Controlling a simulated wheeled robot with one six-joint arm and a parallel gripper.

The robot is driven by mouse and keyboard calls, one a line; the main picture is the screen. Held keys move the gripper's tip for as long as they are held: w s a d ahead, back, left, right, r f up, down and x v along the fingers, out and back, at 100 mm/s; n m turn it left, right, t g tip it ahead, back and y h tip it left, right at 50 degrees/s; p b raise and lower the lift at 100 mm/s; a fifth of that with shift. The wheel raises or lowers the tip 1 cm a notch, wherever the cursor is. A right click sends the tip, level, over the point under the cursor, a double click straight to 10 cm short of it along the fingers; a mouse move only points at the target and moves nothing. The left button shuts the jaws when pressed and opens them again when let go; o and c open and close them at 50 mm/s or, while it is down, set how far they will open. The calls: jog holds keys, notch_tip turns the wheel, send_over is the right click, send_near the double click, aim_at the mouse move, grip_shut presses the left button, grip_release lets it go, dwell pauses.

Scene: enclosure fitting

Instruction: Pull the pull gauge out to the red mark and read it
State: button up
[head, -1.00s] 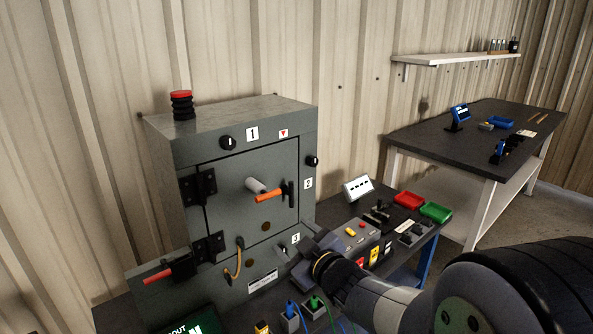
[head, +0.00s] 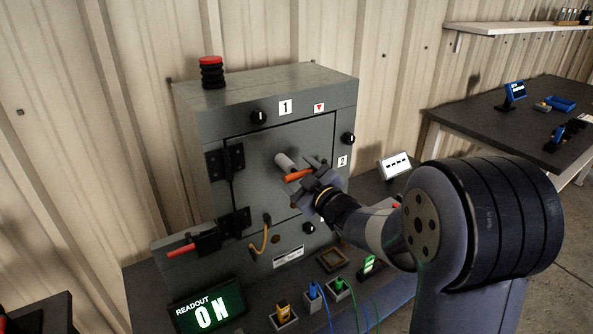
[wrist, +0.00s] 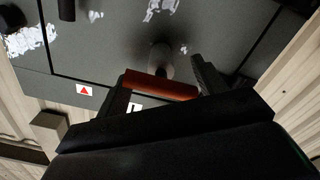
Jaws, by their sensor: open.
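An orange bar handle (head: 298,175) with a grey cylinder (head: 285,162) behind it stands out from the grey enclosure door (head: 262,185). It looks like the pull gauge, though no label confirms this. My gripper (head: 315,174) is at the bar's right end, partly hiding it. In the wrist view the orange bar (wrist: 160,84) lies between my open fingers (wrist: 163,78); contact cannot be told. A green-lit readout (head: 209,308) at the enclosure's foot appears to show 0 N. No red mark on the gauge can be made out.
A black fitting with a red rod (head: 182,250) projects at the enclosure's lower left. Plugs with cables (head: 312,289) stand in front. A red-topped stack (head: 211,72) sits on top. A side bench (head: 500,118) is at right.

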jog(key=shift+w+a, duration=0.25)
jog(key=shift+w, duration=0.1)
jog(key=c, duration=1.2)
jog(key=b+v, duration=0.2)
jog(key=v, duration=0.2)
jog(key=shift+s+d+f, duration=0.15)
jog(key=shift+s+d, duration=0.05)
jog(key=shift+s, duration=0.1)
jog(key=shift+s+d+f, duration=0.1)
jog(key=shift+s, duration=0.1)
